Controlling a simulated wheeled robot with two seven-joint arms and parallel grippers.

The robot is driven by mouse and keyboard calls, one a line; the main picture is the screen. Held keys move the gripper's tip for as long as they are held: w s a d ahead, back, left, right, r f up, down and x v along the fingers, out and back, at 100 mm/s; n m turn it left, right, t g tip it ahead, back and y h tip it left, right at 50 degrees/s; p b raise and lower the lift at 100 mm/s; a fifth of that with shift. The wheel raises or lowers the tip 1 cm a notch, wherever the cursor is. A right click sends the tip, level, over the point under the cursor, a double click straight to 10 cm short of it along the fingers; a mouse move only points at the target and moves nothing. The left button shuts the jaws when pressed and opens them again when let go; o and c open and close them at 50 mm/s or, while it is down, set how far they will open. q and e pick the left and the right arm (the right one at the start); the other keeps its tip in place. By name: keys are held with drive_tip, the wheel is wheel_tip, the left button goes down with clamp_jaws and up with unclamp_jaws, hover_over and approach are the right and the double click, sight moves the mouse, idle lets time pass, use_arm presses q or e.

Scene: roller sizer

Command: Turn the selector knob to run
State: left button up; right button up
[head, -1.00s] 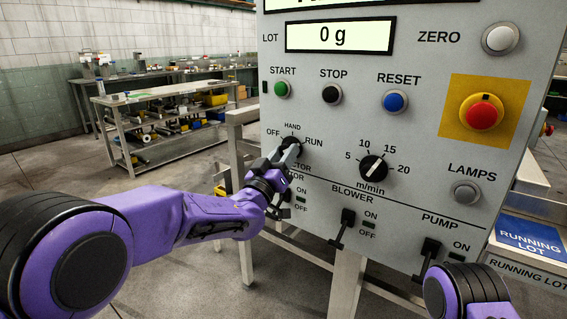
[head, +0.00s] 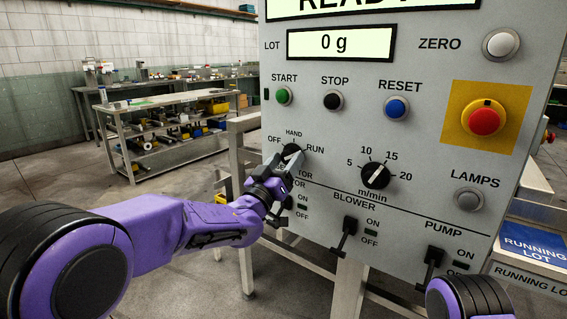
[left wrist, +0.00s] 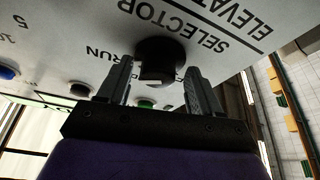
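The selector knob (head: 291,151) is a black round knob on the grey panel, under the labels OFF, HAND and RUN. My left gripper (head: 284,160) is at it, its fingers partly covering the knob and the SELECTOR label. In the left wrist view the knob (left wrist: 160,60) sits between the two spread fingers (left wrist: 158,72), with narrow gaps seeming to show on each side. A pale mark shows on the knob's near edge there; I cannot tell for sure which label it points at. RUN is printed beside the left finger in that view. My right gripper is out of view.
The panel also has a green START button (head: 283,96), a black STOP button (head: 333,100), a blue RESET button (head: 397,108), a red emergency stop (head: 484,119) and a speed knob (head: 376,175). Blower (head: 345,232) and pump (head: 432,263) switches sit below.

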use_arm(q)
drive_tip(key=b+v, duration=0.2)
drive_tip(key=v, duration=0.8)
drive_tip(key=shift+s+a, duration=0.2)
drive_tip(key=shift+s, duration=0.05)
drive_tip(key=shift+f, duration=0.1)
